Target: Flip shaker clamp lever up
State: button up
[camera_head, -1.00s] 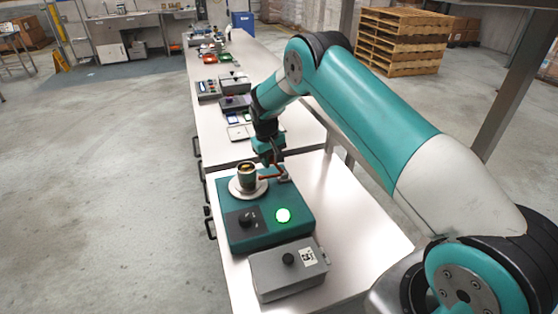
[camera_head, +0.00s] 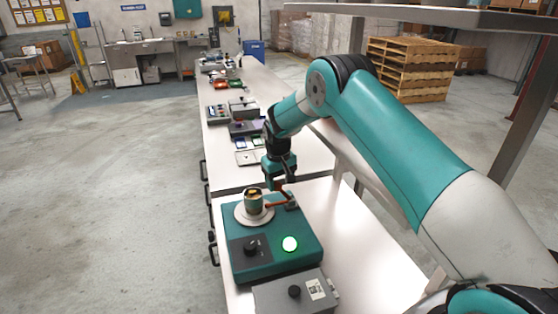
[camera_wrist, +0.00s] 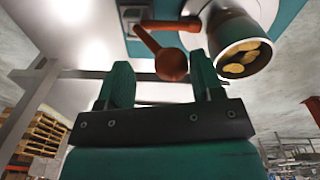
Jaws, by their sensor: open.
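The teal shaker (camera_head: 270,262) stands on the bench with a lit green button. A cup (camera_head: 253,201) with tan pieces inside sits on its round pale platform (camera_head: 240,217). In the wrist view, the clamp lever (camera_wrist: 150,42) extends from the bracket toward the camera and ends in an orange ball (camera_wrist: 172,66). My gripper (camera_wrist: 160,68) is open, and the ball appears between its fingers; contact is unclear. My gripper (camera_head: 281,182) is above the clamp in the head view.
Several small devices and trays line the bench behind (camera_head: 240,120). The bench top (camera_head: 345,245) right of the shaker is clear. A shelf (camera_head: 420,14) runs along the upper right.

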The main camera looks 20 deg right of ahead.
notch_tip(320, 180, up, 16)
jog(key=a+b, duration=0.1)
jog(key=b, duration=0.3)
jog(key=shift+s, duration=0.3)
